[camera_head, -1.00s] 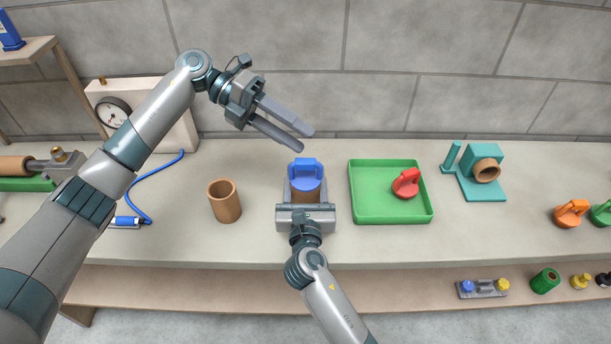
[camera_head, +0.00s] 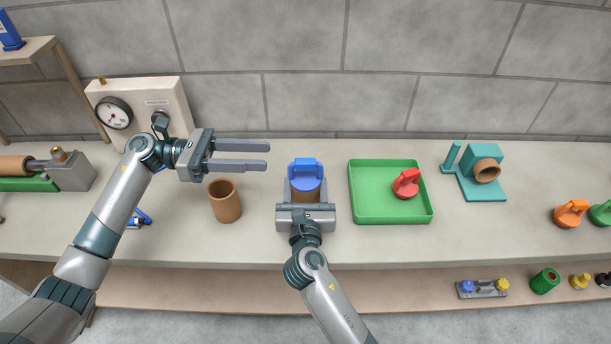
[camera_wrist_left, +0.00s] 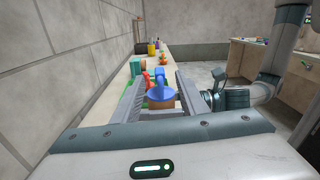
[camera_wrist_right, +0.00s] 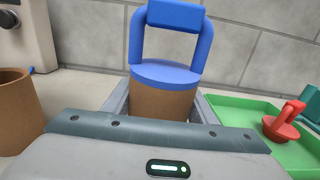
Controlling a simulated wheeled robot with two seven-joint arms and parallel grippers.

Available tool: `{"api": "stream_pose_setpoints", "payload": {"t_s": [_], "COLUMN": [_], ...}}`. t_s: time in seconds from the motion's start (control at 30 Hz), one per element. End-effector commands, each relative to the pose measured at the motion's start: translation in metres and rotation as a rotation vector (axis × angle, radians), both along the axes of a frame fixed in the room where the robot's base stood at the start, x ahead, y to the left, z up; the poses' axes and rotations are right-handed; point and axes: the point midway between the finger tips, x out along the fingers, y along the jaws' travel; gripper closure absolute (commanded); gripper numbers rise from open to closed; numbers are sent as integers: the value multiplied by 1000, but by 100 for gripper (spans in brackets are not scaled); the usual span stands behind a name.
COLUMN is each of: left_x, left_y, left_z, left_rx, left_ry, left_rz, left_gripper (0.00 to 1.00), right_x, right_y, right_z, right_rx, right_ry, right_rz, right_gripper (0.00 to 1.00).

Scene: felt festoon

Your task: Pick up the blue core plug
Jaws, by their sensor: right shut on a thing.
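The blue core plug (camera_head: 306,172) has a disc and an upright loop handle. It sits in the top of a brown cardboard tube (camera_head: 305,196) on the bench; it also shows in the right wrist view (camera_wrist_right: 168,72). My right gripper (camera_head: 305,192) is shut on that tube, with its fingers along both sides. My left gripper (camera_head: 268,157) is open and empty, its fingers pointing right, to the left of the plug. In the left wrist view the plug (camera_wrist_left: 162,95) appears between the fingers, farther ahead.
A second brown tube (camera_head: 225,203) stands left of the held one. A green tray (camera_head: 365,207) with a red plug (camera_head: 406,184) is at the right. A gauge box (camera_head: 150,110) stands behind left. A teal fixture (camera_head: 483,178) is farther right.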

Motion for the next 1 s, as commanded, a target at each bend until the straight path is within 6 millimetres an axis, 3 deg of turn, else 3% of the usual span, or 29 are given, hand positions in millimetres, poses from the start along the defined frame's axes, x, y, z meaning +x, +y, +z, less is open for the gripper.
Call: {"api": "stream_pose_setpoints", "payload": {"t_s": [0.2,0.6,0.77,1.0], "left_x": [-2,-2,-2,-2], "left_y": [9,8,-4,-38], "left_z": [-4,-4,-4,-5], "left_rx": [-18,-19,-20,-20], "left_ry": [-89,-95,-96,-95], "left_rz": [29,29,27,27], "left_gripper": [61,61,61,61], "right_x": [0,0,0,0], "right_y": [0,0,0,0], "right_z": [0,0,0,0], "right_rx": [0,0,0,0], "right_ry": [0,0,0,0], "right_rz": [0,0,0,0], "right_gripper": [72,72,72,72]}}
